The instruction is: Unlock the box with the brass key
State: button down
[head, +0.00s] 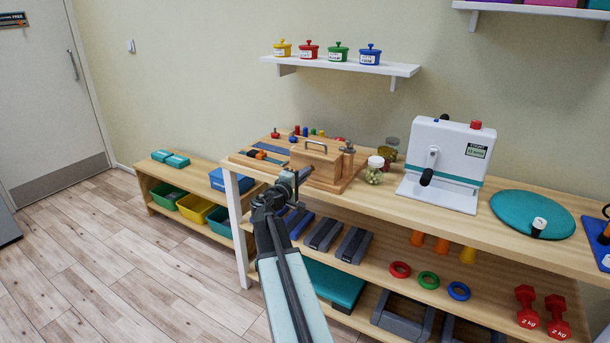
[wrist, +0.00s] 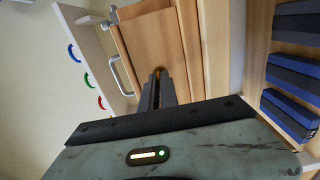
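The wooden box (head: 318,163) with a metal carry handle on top stands on its wooden base on the bench. In the wrist view the box (wrist: 140,42) fills the space ahead, with its handle to the left. My gripper (head: 303,173) is at the near front side of the box. In the wrist view its dark fingers (wrist: 158,82) are close together and point at the box face. A small brass-coloured bit, the brass key (wrist: 158,71), shows between the fingertips. Most of it is hidden by the fingers, and I cannot tell whether it is in the lock.
A glass jar (head: 375,170) stands right of the box, with the white crank device (head: 445,160) beyond it. Boards with pegs lie left of and behind the box. Below, the shelf holds grey-blue blocks (head: 353,245) and rings. The floor to the left is free.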

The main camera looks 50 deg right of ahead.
jog(key=shift+f, duration=0.1)
jog(key=c, duration=1.6)
grip_release()
jog(key=v, duration=0.8)
jog(key=shift+d, duration=0.1)
jog(key=shift+w, duration=0.1)
